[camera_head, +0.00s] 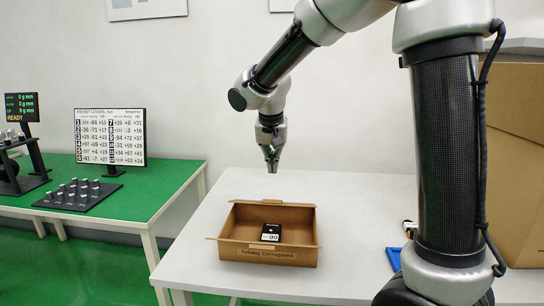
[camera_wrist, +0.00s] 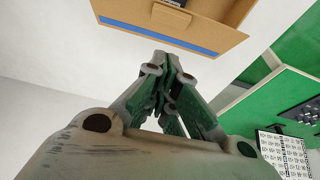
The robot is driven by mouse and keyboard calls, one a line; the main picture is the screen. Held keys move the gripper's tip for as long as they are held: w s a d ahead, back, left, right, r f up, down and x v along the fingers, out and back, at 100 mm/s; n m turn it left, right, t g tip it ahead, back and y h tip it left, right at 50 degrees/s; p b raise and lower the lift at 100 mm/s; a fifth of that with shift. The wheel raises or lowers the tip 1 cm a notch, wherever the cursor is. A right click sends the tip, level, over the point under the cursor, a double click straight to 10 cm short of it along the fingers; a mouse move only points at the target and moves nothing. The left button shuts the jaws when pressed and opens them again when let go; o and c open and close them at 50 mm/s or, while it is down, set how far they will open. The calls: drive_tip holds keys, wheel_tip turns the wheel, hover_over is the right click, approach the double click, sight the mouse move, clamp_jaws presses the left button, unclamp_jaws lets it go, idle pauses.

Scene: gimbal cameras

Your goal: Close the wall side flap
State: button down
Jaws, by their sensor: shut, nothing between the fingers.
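An open brown cardboard box (camera_head: 268,254) stands on the white table, with a small black-and-white item (camera_head: 271,232) inside. Its wall side rim (camera_head: 272,204) shows as a thin edge with a small tab; how far the wall side flap is folded out cannot be told from the head view. In the wrist view, a brown cardboard panel (camera_wrist: 205,32) with a blue stripe and a tab crosses the top. My gripper (camera_head: 272,168) is shut and empty, pointing down above the table beyond the box. Its fingertips (camera_wrist: 168,58) appear just below the panel's edge in the wrist view; contact is unclear.
A green table (camera_head: 130,196) at the left holds a chart board (camera_head: 110,137) and a black tray of pegs (camera_head: 78,193). A large brown carton (camera_head: 516,170) and a blue item (camera_head: 393,257) are at the right.

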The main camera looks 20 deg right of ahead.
sight(273, 201)
wheel_tip(273, 201, down, 7)
drive_tip(key=shift+f, duration=0.1)
drive_tip(key=shift+s+f, duration=0.15)
drive_tip(key=shift+f, duration=0.3)
drive_tip(key=s+f, duration=0.1)
drive_tip(key=f, duration=0.1)
drive_tip(key=s+a+f, duration=0.1)
drive_tip(key=s, duration=0.1)
drive_tip(key=shift+s+a+f, duration=0.15)
drive_tip(key=shift+a+f, duration=0.05)
drive_tip(key=shift+f, duration=0.2)
drive_tip(key=shift+r, duration=0.1)
